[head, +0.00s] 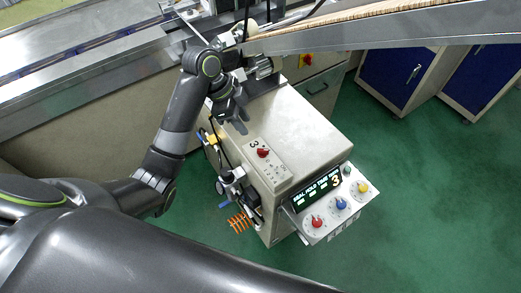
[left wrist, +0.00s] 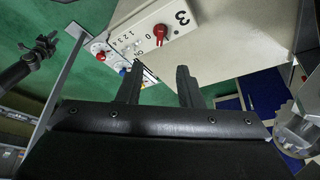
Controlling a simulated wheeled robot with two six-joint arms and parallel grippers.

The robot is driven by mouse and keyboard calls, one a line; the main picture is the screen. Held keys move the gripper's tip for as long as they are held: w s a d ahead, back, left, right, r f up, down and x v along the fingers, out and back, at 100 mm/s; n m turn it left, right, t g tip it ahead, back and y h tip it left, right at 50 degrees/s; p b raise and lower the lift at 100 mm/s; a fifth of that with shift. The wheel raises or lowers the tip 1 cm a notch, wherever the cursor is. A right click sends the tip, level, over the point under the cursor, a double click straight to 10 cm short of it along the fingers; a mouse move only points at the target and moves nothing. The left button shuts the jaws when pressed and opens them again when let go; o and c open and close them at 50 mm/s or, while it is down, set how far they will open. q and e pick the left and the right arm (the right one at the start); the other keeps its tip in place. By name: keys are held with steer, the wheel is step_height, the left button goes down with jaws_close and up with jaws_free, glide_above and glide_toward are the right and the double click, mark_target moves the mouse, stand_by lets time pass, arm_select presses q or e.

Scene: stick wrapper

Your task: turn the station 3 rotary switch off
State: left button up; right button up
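The station 3 rotary switch is a red knob (head: 263,152) on a pale plate marked 3, on top of a beige box. In the left wrist view the red knob (left wrist: 160,31) sits beyond my fingertips, beside a 0 mark; its exact pointing is unclear. My left gripper (head: 235,113) is over the box's left edge, behind the knob and apart from it. In the left wrist view its two fingers (left wrist: 157,77) are spread with nothing between them. A dark arm with a claw-like end (left wrist: 43,48), seemingly my right gripper, shows small at the left of that view.
A front panel with a display (head: 315,191) and red, blue and yellow knobs (head: 340,203) juts from the box. Cables and fittings (head: 232,184) line the box's left side. A sloping rail (head: 385,27) crosses behind. Green floor (head: 440,200) is clear at the right.

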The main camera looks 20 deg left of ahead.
mark_target(262, 150)
arm_select(q)
steer(key=x, duration=1.2)
steer(key=shift+d+f, duration=0.25)
steer(key=shift+f, duration=0.05)
steer(key=shift+c, duration=0.3)
steer(key=shift+w, duration=0.1)
jaws_close()
